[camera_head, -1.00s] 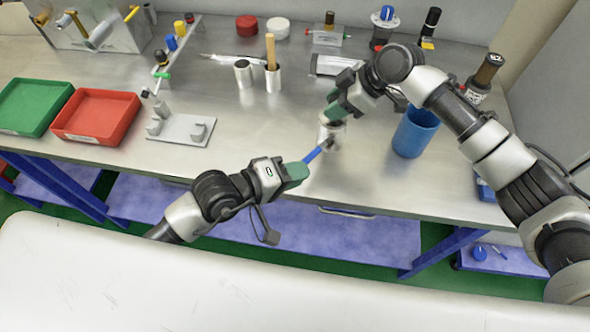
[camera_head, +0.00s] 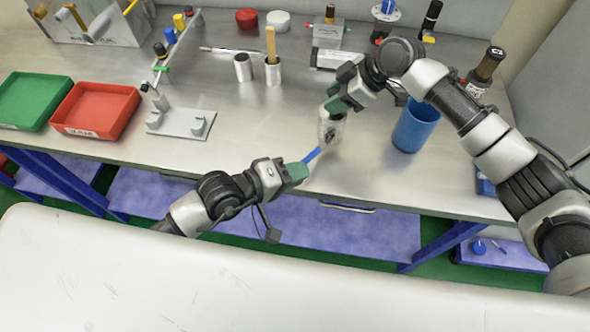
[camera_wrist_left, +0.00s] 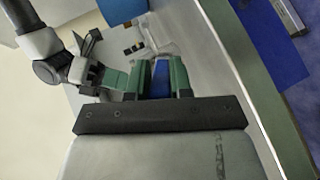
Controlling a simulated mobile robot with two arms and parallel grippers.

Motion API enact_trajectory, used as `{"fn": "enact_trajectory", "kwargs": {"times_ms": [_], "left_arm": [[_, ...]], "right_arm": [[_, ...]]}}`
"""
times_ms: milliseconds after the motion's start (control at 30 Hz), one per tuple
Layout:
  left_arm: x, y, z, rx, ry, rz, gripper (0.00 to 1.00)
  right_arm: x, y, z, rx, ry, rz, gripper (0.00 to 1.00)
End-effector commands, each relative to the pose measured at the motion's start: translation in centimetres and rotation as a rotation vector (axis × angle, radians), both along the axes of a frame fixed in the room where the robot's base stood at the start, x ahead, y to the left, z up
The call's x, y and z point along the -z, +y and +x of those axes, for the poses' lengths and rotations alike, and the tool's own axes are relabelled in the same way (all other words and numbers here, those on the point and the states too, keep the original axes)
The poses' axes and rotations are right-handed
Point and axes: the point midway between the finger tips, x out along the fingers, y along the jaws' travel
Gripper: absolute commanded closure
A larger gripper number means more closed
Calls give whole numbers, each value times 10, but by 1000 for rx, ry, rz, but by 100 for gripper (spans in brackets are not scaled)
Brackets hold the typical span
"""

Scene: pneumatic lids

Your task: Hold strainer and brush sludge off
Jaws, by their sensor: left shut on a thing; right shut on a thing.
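My left gripper (camera_head: 297,172) is shut on a brush with a blue handle (camera_head: 312,155) near the table's front edge. The brush points up and right toward the strainer (camera_head: 331,128), a small pale mesh cylinder with dark sludge on its side. The brush's dark tip is at the sludge; I cannot tell whether it touches. My right gripper (camera_head: 337,105) is shut on the strainer's upper end and holds it above the table. In the left wrist view the blue handle (camera_wrist_left: 161,80) sits between the green fingers, with the strainer (camera_wrist_left: 150,42) beyond.
A blue cup (camera_head: 415,126) stands right of the strainer. A grey stand (camera_head: 181,122), a red tray (camera_head: 96,110) and a green tray (camera_head: 33,100) are on the left. Two metal cups (camera_head: 243,68) stand behind. The table middle is clear.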

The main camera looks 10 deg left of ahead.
Motion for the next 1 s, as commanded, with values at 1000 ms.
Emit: {"fn": "enact_trajectory", "kwargs": {"times_ms": [1000], "left_arm": [[0, -1, 2, -2, -2, -1, 100]], "right_arm": [[4, -1, -1, -1, 6, -6, 91]]}}
